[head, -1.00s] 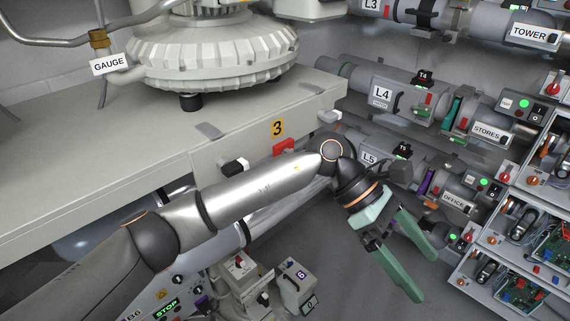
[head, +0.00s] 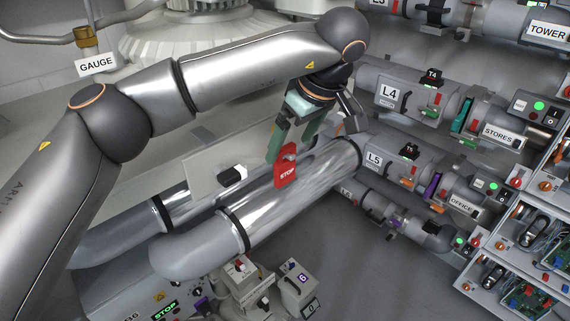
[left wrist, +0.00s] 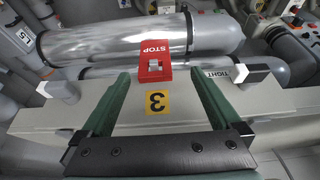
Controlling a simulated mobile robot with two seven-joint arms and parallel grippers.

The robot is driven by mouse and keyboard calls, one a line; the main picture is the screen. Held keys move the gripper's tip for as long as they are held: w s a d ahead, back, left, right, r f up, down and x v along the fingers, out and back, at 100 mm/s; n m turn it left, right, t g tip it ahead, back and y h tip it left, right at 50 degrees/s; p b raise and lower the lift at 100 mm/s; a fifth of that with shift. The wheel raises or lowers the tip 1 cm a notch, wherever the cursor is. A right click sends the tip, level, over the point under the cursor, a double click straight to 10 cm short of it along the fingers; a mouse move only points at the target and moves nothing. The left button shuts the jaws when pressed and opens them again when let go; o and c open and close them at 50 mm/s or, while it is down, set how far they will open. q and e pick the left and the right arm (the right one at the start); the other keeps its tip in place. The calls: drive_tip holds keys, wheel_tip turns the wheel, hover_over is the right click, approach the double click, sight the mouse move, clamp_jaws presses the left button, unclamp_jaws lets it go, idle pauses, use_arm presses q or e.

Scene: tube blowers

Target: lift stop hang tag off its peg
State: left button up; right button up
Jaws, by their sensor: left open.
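In the left wrist view the fingers (left wrist: 160,76) stand apart, one on each side of the tag, with gaps between. The tag is not gripped. My right gripper is not in view.
White-ended handles (head: 232,174) stick out on either side. Thick shiny pipes (head: 290,205) run just below the tag. L4 (head: 388,94) and L5 (head: 374,159) units stand to the right.

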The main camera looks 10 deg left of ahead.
sight(288, 157)
use_arm(q)
drive_tip(key=x, duration=0.2)
drive_tip(key=p+x, duration=0.1)
drive_tip(key=x, duration=0.5)
drive_tip(key=shift+w+d+f, duration=0.1)
drive_tip(key=shift+w+d, duration=0.15)
drive_tip(key=shift+d, duration=0.05)
clamp_jaws()
idle(0.4)
